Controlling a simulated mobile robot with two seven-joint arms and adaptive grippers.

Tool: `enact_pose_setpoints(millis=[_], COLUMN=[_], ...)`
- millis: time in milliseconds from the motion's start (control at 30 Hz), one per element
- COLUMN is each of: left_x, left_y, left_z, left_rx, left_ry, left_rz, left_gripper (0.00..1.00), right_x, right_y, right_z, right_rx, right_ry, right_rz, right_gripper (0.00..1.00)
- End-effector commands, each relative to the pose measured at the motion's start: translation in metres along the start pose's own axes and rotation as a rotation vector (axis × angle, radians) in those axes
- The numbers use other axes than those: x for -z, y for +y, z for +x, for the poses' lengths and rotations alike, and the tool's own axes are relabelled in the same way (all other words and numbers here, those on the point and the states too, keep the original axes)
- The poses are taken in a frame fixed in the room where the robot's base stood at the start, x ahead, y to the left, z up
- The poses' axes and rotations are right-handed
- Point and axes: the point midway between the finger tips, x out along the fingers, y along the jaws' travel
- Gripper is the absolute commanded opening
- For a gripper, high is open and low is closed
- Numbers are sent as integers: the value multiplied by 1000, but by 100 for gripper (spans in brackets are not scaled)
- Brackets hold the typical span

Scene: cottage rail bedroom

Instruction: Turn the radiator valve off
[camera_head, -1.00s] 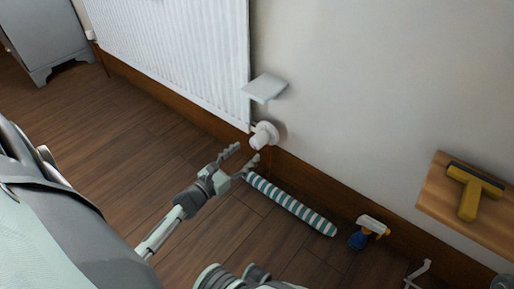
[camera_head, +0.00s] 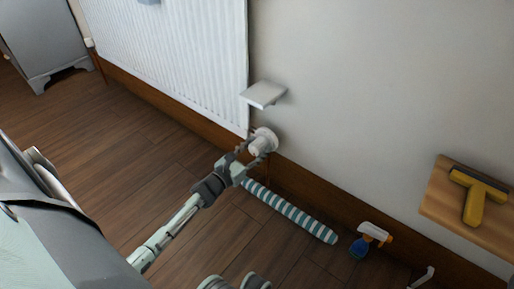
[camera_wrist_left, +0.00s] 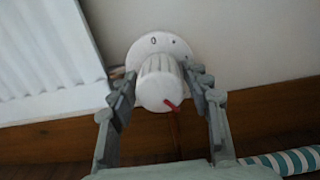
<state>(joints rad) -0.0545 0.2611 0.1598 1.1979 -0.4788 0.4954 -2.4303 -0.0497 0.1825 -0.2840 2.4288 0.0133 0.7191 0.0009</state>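The white radiator valve (camera_head: 259,146) sits low on the wall beside the lower right corner of the radiator (camera_head: 180,55). In the left wrist view the valve knob (camera_wrist_left: 158,82) is ribbed, with a red pointer (camera_wrist_left: 172,105) at its lower right and small marks on the round plate behind it. My left gripper (camera_head: 247,153) is at the valve, with one finger on each side of the knob. The fingers are spread. In the left wrist view (camera_wrist_left: 163,95) I cannot tell whether they touch the knob. My right gripper does not show clearly.
A small shelf (camera_head: 264,94) juts from the wall above the valve. A striped draught roll (camera_head: 290,211) lies on the floor below it.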

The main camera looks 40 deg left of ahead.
Motion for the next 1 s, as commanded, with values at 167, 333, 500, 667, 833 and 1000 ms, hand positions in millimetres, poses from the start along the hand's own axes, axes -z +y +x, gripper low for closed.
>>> enact_pose_setpoints(millis=[167,333,500,667,833,1000], left_x=[0,0,0,0,0,0], left_y=[0,0,0,0,0,0], left_z=[0,0,0,0,0,0], left_rx=[0,0,0,0,0,0], left_ry=[0,0,0,0,0,0], left_rz=[0,-1,-22,-84,-201,-356], left_gripper=[22,11,11,11,10,10], right_x=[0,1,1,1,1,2], right_y=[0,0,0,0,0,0], right_z=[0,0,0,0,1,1], right_rx=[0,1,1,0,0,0], right_ry=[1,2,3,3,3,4], right_rz=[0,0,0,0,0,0], right_gripper=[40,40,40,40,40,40])
